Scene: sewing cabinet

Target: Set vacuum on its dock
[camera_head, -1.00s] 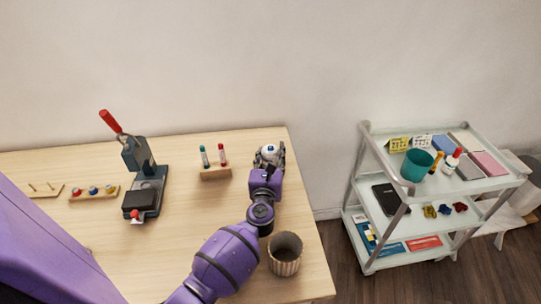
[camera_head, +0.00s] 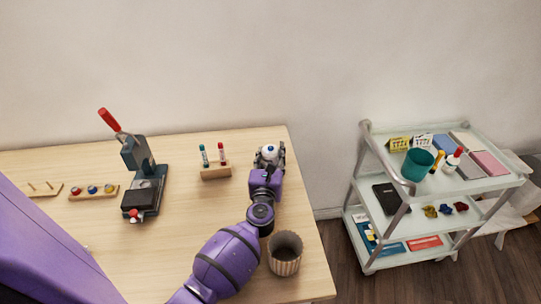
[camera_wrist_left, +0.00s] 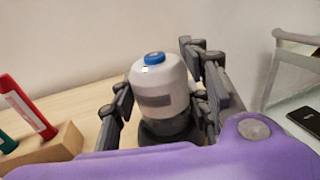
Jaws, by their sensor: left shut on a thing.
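The vacuum (camera_wrist_left: 160,88) is a small white rounded body with a blue button on top and a grey patch on its side. It stands upright between the fingers of my left gripper (camera_wrist_left: 165,105), which is shut on it. A dark round base (camera_wrist_left: 168,131) shows under the vacuum; I cannot tell whether the two touch. In the head view the vacuum (camera_head: 268,151) is at the back right of the table, in my left gripper (camera_head: 269,158). My right gripper is not in view.
A wooden block with two markers (camera_head: 215,171) stands left of the gripper. A ribbed cup (camera_head: 285,254) stands near my left forearm. A press with a red handle (camera_head: 145,185) is further left. A white cart (camera_head: 365,150) stands right of the table (camera_head: 200,222).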

